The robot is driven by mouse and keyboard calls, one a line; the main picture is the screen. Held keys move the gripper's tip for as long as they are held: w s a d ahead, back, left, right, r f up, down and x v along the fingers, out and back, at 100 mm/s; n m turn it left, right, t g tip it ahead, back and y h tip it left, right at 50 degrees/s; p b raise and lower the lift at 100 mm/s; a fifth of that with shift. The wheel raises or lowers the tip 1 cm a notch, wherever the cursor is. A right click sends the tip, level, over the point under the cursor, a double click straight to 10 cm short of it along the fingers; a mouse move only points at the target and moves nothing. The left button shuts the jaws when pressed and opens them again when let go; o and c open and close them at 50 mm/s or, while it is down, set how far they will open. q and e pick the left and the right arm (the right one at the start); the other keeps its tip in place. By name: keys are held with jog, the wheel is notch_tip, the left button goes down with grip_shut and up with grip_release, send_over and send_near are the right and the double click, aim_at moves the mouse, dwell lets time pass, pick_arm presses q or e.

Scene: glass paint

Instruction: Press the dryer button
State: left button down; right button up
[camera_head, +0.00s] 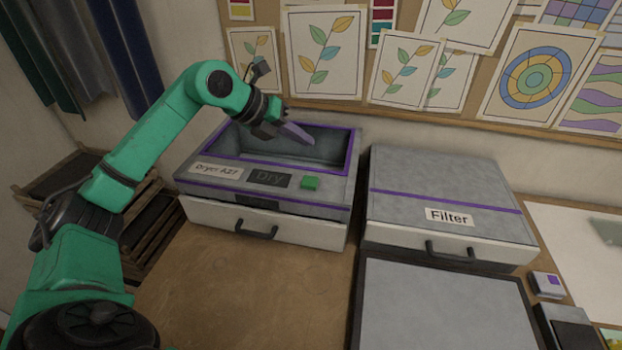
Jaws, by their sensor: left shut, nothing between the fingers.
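The dryer (262,225) is a grey box with purple trim, a label "Dryer A27" and a dark panel reading "Dry" (270,179). Its button (310,183) is a small green block on the front top ledge, right of the "Dry" panel. My green left arm comes in from the left. My left gripper (298,133) is shut and empty, above the dryer's open recess, behind and above the button and apart from it. My right gripper is not in view.
A grey "Filter" box (415,190) with a front handle stands right of the dryer. A grey flat-topped unit (440,305) is in front of it. Wooden racks (150,225) stand at the left. The wooden tabletop (250,290) before the dryer is clear.

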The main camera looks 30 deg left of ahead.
aim_at(318, 178)
pick_arm(q)
jog(key=f+b, duration=0.1)
jog(key=f, duration=0.1)
jog(key=w+d+f+b, duration=0.1)
jog(key=shift+w+f+b, duration=0.1)
jog(key=shift+f+b, duration=0.1)
jog(key=shift+b, duration=0.1)
jog(key=f+b, duration=0.4)
jog(key=shift+s+a+f, duration=0.25)
jog(key=shift+f, duration=0.1)
jog(key=shift+w+d+f+b, duration=0.1)
jog(key=shift+w+f+b, duration=0.05)
jog(key=shift+f+b, duration=0.5)
jog(key=shift+r, duration=0.15)
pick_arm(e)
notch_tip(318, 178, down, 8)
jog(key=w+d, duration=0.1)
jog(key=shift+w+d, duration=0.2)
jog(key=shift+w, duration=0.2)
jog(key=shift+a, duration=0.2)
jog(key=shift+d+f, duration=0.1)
pick_arm(q)
jog(key=shift+f, duration=0.4)
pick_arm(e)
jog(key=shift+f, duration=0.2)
